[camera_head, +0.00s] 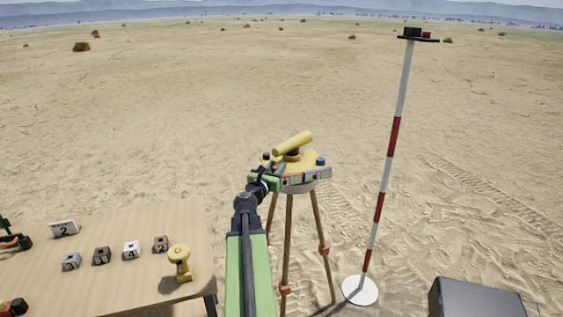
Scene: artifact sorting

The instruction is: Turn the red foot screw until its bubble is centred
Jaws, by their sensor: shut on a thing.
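A yellow levelling instrument (306,158) with a tilted telescope tube (293,143) sits on a wooden tripod (318,235). A blue foot screw (320,161) shows at its right edge and a dark knob (266,156) at its left. My gripper (272,172) is at the instrument's near left edge, shut on what seems to be the red foot screw. The jaws hide that screw, so its colour is not clear. The bubble is too small to make out.
A wooden table (110,222) on the left holds numbered blocks (131,249) and a yellow knobbed object (180,262). A red and white pole (385,180) stands on a white base (360,290) to the right. A dark box (475,299) is at lower right. Open sand lies beyond.

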